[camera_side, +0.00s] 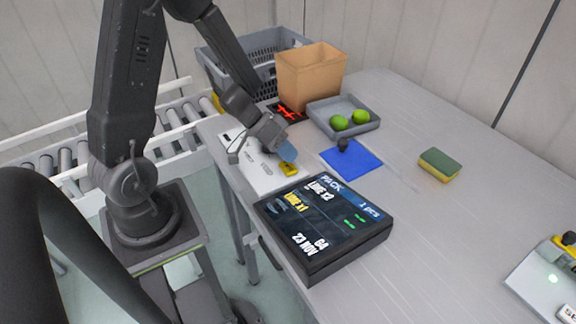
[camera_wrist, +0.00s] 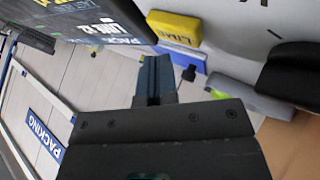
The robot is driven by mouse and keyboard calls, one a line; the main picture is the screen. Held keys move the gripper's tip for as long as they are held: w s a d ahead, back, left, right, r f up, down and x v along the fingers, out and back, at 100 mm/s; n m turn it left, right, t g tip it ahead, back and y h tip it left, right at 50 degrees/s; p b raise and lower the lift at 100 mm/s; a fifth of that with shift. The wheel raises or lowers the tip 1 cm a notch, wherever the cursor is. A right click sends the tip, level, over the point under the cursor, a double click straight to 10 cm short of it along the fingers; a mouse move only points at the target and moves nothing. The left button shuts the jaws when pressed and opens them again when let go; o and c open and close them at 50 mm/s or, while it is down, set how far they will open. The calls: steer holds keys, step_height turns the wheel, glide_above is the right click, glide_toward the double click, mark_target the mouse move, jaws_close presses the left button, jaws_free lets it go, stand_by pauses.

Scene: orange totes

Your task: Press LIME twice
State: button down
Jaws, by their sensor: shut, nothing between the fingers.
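The white button panel (camera_side: 262,170) lies along the left edge of the table. A yellow button (camera_side: 288,169) is at its near right end. My gripper (camera_side: 287,152) is shut and empty, tilted down just behind the button. In the wrist view the closed fingers (camera_wrist: 154,72) show below the button, with a visible gap in the picture; contact is not clear. The dark screen (camera_side: 325,222) in front reads PACK, LIME x2, LIME x1 and 1 pcs.
Two limes (camera_side: 350,119) sit in a grey tray (camera_side: 372,127). A brown box (camera_side: 310,75), a grey crate (camera_side: 250,45) and a red-lit display (camera_side: 288,112) stand behind. A blue mat (camera_side: 352,163) and a sponge (camera_side: 440,164) lie right.

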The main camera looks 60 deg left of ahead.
mark_target(288, 165)
steer(key=shift+f, duration=0.35)
steer(key=shift+f, duration=0.5)
stand_by(0.7)
steer(key=shift+r, duration=0.95)
steer(key=shift+r, duration=2.5)
